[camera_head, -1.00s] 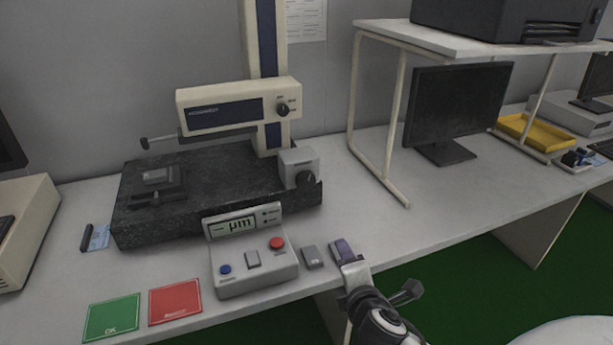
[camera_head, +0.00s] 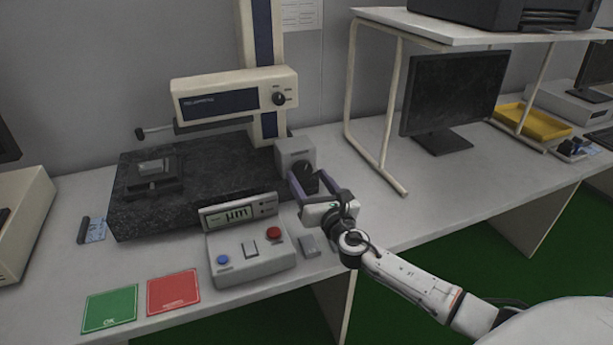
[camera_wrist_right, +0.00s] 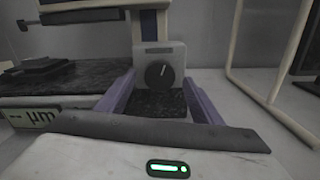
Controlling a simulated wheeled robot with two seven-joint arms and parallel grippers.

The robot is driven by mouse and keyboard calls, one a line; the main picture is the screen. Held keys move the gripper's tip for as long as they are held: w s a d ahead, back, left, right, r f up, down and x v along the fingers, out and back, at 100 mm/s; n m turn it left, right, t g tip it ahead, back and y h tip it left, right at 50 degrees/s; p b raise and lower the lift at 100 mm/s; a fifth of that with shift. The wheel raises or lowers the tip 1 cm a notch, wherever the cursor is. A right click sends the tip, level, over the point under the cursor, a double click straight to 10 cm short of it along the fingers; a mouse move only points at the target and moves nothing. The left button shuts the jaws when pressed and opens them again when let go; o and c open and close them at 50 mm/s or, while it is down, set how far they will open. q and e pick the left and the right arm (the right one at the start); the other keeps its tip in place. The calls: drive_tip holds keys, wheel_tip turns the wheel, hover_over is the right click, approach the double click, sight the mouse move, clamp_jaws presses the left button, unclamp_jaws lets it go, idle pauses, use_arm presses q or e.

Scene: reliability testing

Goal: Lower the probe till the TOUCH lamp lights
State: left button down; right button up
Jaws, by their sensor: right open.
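The measuring instrument's cream head (camera_head: 235,93) sits on a column behind a dark granite base (camera_head: 190,205). Its thin probe arm (camera_head: 195,129) reaches left, with a dark end (camera_head: 140,134) above the base. A small dark block (camera_head: 152,172) sits on the base below it. A grey box with a round black knob (camera_head: 304,174) stands at the base's right end. My right gripper (camera_head: 308,180) is open, its purple fingers pointing at the knob. In the right wrist view the knob (camera_wrist_right: 159,73) shows between the fingertips; contact is unclear. I cannot make out a lit TOUCH lamp.
A control box (camera_head: 250,254) with a "µm" display (camera_head: 237,214) and red and blue buttons stands in front. Green (camera_head: 110,309) and red (camera_head: 173,292) cards lie at front left. A shelf frame (camera_head: 372,150) stands at right.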

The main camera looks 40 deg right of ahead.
drive_tip(key=shift+x, duration=0.95)
drive_tip(key=shift+c, duration=0.4)
drive_tip(key=c, duration=1)
